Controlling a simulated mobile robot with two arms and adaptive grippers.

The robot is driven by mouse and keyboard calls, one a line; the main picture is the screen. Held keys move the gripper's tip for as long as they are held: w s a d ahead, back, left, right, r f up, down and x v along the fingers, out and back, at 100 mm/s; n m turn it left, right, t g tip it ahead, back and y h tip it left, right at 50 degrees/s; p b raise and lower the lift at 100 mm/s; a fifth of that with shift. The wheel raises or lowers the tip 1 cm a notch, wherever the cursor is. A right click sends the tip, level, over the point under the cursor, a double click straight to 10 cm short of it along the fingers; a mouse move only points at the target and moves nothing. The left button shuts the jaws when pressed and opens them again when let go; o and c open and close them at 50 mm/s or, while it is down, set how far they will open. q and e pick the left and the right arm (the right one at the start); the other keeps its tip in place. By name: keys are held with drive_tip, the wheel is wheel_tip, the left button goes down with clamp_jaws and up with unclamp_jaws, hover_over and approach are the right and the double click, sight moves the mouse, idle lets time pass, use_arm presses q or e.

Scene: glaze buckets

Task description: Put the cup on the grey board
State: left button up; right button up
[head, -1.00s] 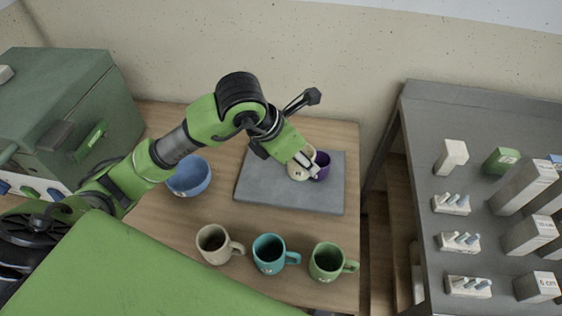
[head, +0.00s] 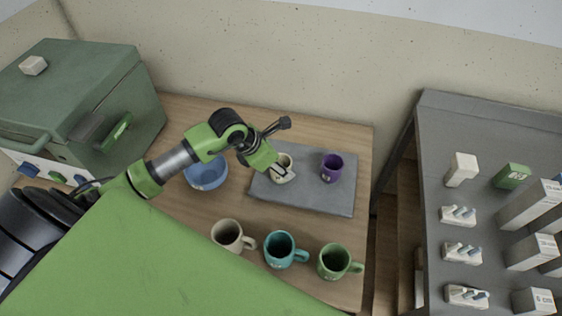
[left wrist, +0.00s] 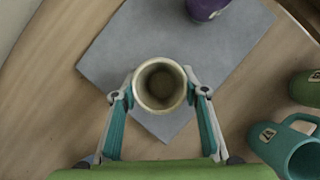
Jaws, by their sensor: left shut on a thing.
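My left gripper (head: 281,173) is shut on a cream cup (head: 285,160). In the left wrist view the fingers press on both sides of the cup (left wrist: 160,104), which is seen from above and looks empty. The cup is at the left part of the grey board (head: 320,198), and in the left wrist view it covers part of the board (left wrist: 115,50) near its edge. I cannot tell whether its base touches the board. A purple cup (head: 331,170) stands upright on the board, to the right of the cream cup and apart from it. My right gripper is not in view.
A cream mug (head: 227,237), a teal mug (head: 279,250) and a green mug (head: 334,263) stand along the table's front. A blue bowl (head: 206,176) is left of the board. A green box-like unit (head: 95,85) stands at the left. The board's front right is clear.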

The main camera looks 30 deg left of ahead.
use_arm(q)
drive_tip(key=o, duration=1.2)
drive_tip(key=shift+o, duration=0.2)
drive_tip(key=b+v, duration=0.2)
drive_tip(key=v, duration=1)
